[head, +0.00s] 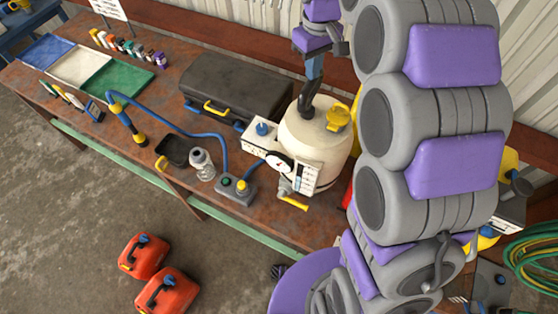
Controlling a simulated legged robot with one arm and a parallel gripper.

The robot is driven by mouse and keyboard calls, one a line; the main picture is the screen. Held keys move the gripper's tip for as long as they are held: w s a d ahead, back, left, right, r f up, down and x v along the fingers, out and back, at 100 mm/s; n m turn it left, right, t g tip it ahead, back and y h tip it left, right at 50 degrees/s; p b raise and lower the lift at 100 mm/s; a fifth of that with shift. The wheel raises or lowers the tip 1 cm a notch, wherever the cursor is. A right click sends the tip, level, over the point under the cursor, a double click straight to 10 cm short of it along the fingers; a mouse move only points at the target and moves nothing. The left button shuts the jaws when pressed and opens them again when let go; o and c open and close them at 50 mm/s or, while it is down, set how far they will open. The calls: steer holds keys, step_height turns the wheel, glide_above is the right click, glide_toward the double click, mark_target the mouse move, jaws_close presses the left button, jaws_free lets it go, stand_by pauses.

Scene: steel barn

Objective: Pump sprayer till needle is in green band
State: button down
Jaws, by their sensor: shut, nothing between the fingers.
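The sprayer is a cream tank (312,141) standing on the workbench, with a yellow cap (338,117) on its top right. A round white dial (278,162) faces out at its front left; its needle and any green band are too small to read. My gripper (308,97) comes down from above, fingers shut and empty, with its dark tips over the top of the tank, left of the yellow cap. I cannot tell whether the tips touch the sprayer's top. The pump handle is not clearly visible there.
A black toolbox (235,84) stands behind left of the sprayer. A grey box (237,190) with a blue hose, a clear jar (202,164) and a black tray (173,152) lie left. Red cans (168,291) stand on the floor. My arm hides the bench's right part.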

steer(key=shift+r+p, duration=1.25)
steer(key=shift+r, duration=2.15)
step_height(320, 180, up, 5)
steer(key=shift+p, duration=1.1)
steer(key=s+d+f+m+b, duration=0.2)
steer(key=s+d+f+b, duration=0.1)
steer(key=s+f+b, duration=0.5)
steer(key=s+d+f+m+g+b, duration=0.1)
steer(key=s+d+f+m+b, duration=0.2)
steer(key=s+f+b, duration=0.5)
steer(key=s+d+f+m+b, duration=0.2)
steer(key=s+f+b, duration=0.6)
steer(key=s+f, duration=1.1)
steer(key=d+f, duration=0.1)
steer(key=d, duration=0.1)
steer(key=shift+d+f+m+g+b, duration=0.15)
steer(key=shift+d+m+g+b, duration=0.15)
steer(key=shift+g, duration=0.1)
